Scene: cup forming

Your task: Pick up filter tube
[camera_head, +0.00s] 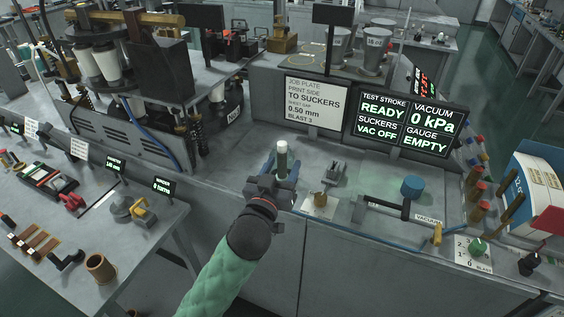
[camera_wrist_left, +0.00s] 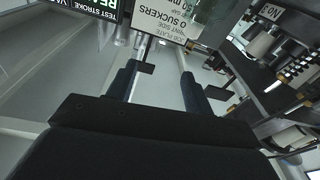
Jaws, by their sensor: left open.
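In the left wrist view the two fingers (camera_wrist_left: 158,88) stand apart. I cannot clearly make out the tube between them there.
A job plate sign (camera_head: 316,104) and a readout panel (camera_head: 410,124) stand behind the gripper. A small metal fixture (camera_head: 333,172), a brass piece (camera_head: 320,199) and a blue-capped post (camera_head: 412,187) stand to the right. A machine (camera_head: 130,70) fills the left back.

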